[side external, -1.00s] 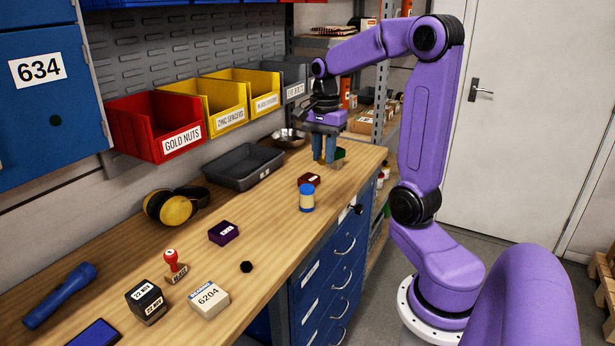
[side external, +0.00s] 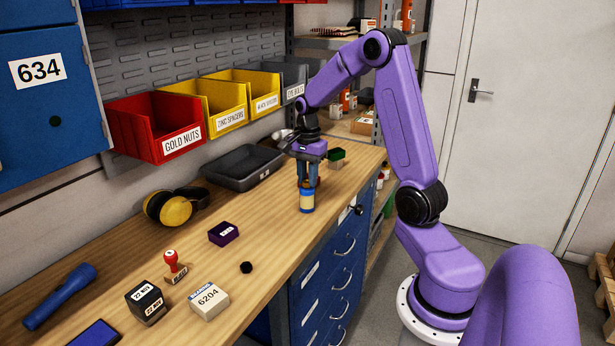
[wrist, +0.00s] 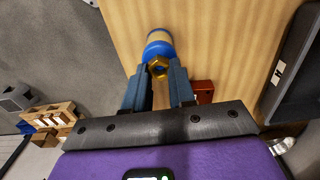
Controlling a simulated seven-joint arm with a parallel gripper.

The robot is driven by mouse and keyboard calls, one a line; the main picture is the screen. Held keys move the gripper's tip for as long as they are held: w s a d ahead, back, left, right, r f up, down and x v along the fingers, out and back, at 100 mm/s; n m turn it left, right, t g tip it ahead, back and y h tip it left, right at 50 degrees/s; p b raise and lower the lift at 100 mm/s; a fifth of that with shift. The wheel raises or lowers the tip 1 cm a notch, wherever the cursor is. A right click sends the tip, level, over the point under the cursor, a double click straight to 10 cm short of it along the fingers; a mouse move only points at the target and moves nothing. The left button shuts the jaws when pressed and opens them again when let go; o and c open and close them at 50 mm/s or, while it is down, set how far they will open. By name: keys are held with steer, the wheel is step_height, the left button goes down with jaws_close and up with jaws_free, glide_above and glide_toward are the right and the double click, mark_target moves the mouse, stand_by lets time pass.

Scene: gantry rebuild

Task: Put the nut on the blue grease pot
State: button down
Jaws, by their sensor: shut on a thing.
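My gripper (wrist: 160,74) is shut on a gold nut (wrist: 159,67), which shows between the fingertips in the wrist view. The blue grease pot (side external: 307,202), with a blue lid and a pale label, stands upright near the bench's front edge. In the side view my fingertips are at the pot's top, and the nut cannot be made out there. In the wrist view the nut overlaps the near edge of the pot's blue lid (wrist: 153,48). Whether the nut touches the lid cannot be told.
A dark red box (wrist: 204,91) lies close beside my gripper. A green box (side external: 335,155) stands behind. A black hex piece (side external: 246,267), a purple box (side external: 223,233) and a grey tray (side external: 236,184) are elsewhere on the bench. Bare wood lies left of the pot.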

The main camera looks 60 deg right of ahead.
mark_target(307, 180)
steer(key=shift+f, duration=0.25)
steer(key=c, duration=0.9)
jaws_free()
steer(key=shift+c, duration=0.2)
steer(key=shift+r, duration=0.1)
step_height(307, 180, up, 11)
steer(key=a+n, duration=0.6)
steer(key=a, duration=0.5)
steer(key=s+a+f+n, duration=0.2)
steer(key=s+a+n, duration=0.5)
steer(key=a+n, duration=0.3)
steer(key=s+a+f+n, duration=0.2)
steer(key=s+a+n, duration=0.1)
steer(key=s+n, duration=0.4)
steer(key=s+a+f+n, duration=0.2)
steer(key=s+a+n, duration=0.2)
steer(key=s+n, duration=0.3)
steer(key=s, duration=0.3)
steer(key=shift+s+f+n, duration=0.25)
steer(key=shift+f+n, duration=0.05)
